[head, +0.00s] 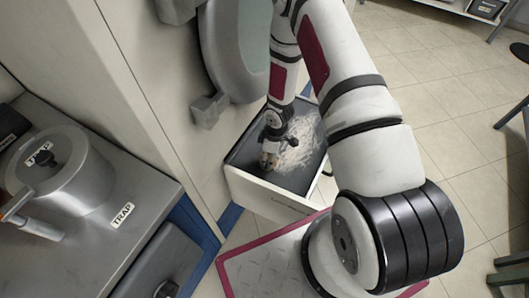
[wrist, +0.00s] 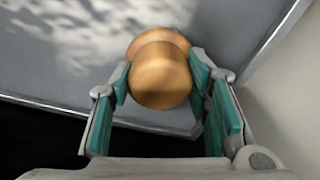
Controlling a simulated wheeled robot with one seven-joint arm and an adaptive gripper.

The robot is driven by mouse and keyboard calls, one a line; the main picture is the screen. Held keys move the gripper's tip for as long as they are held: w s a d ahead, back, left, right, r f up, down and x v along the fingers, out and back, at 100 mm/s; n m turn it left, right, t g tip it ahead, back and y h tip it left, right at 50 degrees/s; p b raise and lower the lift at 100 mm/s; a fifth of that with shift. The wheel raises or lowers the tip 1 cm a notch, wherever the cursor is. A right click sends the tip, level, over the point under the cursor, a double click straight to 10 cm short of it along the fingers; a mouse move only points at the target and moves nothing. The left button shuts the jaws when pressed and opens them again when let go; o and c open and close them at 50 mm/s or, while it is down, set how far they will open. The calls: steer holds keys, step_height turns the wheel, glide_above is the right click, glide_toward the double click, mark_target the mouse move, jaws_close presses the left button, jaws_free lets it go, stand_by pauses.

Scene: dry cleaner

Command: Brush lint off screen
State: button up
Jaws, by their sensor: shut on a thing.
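The lint screen (head: 245,152) is a dark grey sheet lying in a pulled-out white drawer in the head view. Pale, fluffy lint (head: 300,152) covers its middle and right part. In the wrist view the grey screen (wrist: 232,28) shows with blurred white lint (wrist: 85,35) at the upper left. My gripper (head: 268,158) is low over the near left part of the screen. Its teal-padded fingers (wrist: 162,72) are shut on a round wooden handle (wrist: 160,80), which looks like the brush's. The brush's bristles are hidden, so contact with the screen cannot be told.
The drawer's white front (head: 265,197) faces a metal plate with a red border (head: 265,275) on the floor. A steel counter at left carries a round trap canister (head: 62,170) with an orange-tipped tool beside it. Tiled floor at right is mostly clear.

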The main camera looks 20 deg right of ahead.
steer(key=shift+w+d+b, duration=0.85)
steer(key=shift+w+d, duration=0.35)
steer(key=shift+d, duration=0.25)
steer(key=shift+w+d+f+b, duration=0.1)
steer(key=shift+w+d+b, duration=0.7)
steer(key=shift+d, duration=0.3)
steer(key=shift+w+d+b, duration=0.4)
steer(key=shift+w+d, duration=0.35)
steer(key=shift+d, duration=0.2)
steer(key=shift+w+d+b, duration=0.4)
steer(key=shift+w+d, duration=0.3)
steer(key=shift+d, duration=0.2)
